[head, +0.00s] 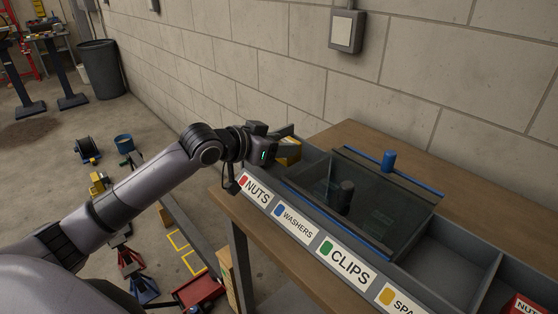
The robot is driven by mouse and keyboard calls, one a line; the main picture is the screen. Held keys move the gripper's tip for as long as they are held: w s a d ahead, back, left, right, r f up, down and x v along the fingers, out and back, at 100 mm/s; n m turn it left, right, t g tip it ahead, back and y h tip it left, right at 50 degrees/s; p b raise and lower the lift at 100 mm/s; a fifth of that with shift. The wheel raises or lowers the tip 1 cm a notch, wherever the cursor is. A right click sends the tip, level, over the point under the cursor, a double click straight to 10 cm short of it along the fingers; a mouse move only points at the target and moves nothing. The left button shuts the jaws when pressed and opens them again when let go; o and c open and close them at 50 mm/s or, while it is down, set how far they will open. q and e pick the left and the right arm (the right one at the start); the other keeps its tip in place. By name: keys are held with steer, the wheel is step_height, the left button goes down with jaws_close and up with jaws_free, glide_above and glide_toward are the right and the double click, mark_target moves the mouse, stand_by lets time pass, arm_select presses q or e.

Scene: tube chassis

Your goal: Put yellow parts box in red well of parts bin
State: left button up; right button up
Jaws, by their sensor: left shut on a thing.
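The yellow parts box (289,151) shows at the far left end of the grey parts bin (440,262), partly hidden behind my left gripper. My left gripper (284,137) is shut on the yellow box, over the well behind the NUTS label with its red dot (254,188). I cannot tell whether the box touches the well floor. My right gripper is not in view.
A tinted lid with a blue knob (389,160) covers the bin's middle wells. A red box (523,305) marked NUTS sits at the lower right. The wooden bench (365,137) is clear behind the bin, with a block wall beyond.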

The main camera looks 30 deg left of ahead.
mark_target(281, 160)
arm_select(q)
steer(key=shift+f, duration=2.05)
steer(key=shift+f, duration=0.15)
steer(key=o, duration=1.1)
steer(key=shift+s+r, duration=0.1)
steer(key=shift+r, duration=0.1)
steer(key=shift+b+v, duration=0.35)
steer(key=shift+v, duration=5.55)
